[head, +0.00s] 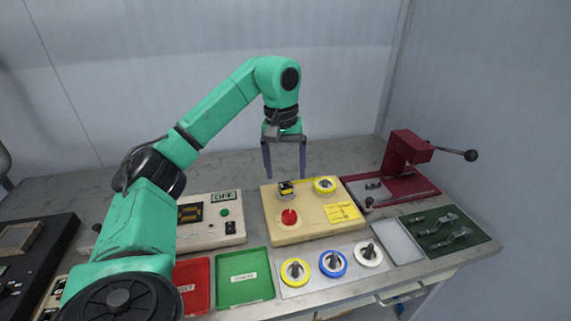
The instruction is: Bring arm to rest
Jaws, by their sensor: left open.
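My left arm is green and comes in from the left in the head view. Its gripper (285,173) points down with its two purple fingers spread, and nothing shows between them. It hangs above the back of the cream coil winder box (273,238). The fingertips appear apart from these parts. My right gripper is not in view.
A dark red lever press (401,155) stands at the right. In front are a green tray (243,279), a red tray (193,283), yellow, blue (333,264) and white spools, and a dark green mat (475,240) with several small parts. A meter (208,222) stands left of the box.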

